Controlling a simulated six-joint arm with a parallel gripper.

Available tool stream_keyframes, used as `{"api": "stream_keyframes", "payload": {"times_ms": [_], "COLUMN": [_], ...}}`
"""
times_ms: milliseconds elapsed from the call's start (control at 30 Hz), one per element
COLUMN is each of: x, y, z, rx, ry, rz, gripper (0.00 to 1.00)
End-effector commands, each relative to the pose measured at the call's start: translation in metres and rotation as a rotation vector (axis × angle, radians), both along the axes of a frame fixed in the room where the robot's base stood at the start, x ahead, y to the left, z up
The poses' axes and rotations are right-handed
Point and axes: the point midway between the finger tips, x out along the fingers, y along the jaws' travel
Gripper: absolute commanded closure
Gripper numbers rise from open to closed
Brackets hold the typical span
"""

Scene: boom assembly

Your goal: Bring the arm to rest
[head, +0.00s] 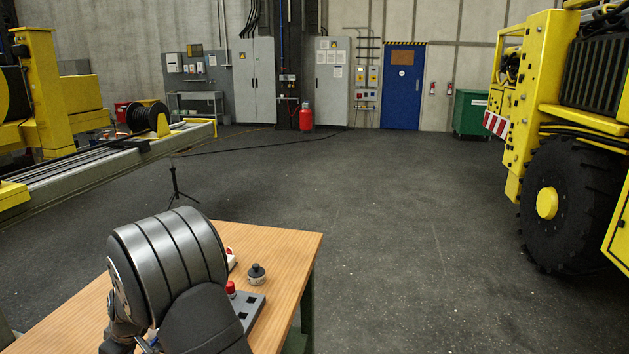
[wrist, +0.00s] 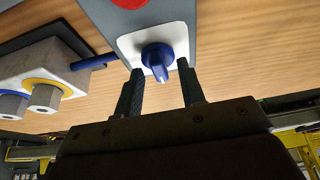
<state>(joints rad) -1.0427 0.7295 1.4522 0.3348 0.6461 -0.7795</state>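My arm (head: 170,265) stands in the lower left of the head view, over a wooden table (head: 290,245). The arm hides my gripper in that view. In the wrist view my gripper (wrist: 161,72) is open, its two dark fingers apart with nothing gripped between them. A blue knob (wrist: 156,57) on a white plate of a grey box (wrist: 125,20) shows just beyond the fingertips, between them in the picture. Whether a finger touches the knob I cannot tell.
A grey block (wrist: 40,75) with hex-shaped ends, a yellow ring and a blue rod lies left of the box. A yellow vehicle (head: 560,150) stands right; the floor between is open.

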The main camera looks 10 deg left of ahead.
Motion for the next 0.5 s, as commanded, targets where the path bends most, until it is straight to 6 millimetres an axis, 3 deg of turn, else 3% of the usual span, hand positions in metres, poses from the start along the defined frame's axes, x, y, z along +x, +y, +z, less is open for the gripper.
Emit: {"api": "stream_keyframes", "payload": {"times_ms": [300, 500], "x": [0.000, 0.001], "y": [-0.001, -0.009], "z": [0.003, 0.023], "rx": [0.001, 0.002], "ry": [0.000, -0.001], "rz": [0.000, 0.000], "gripper": [0.64, 0.64]}}
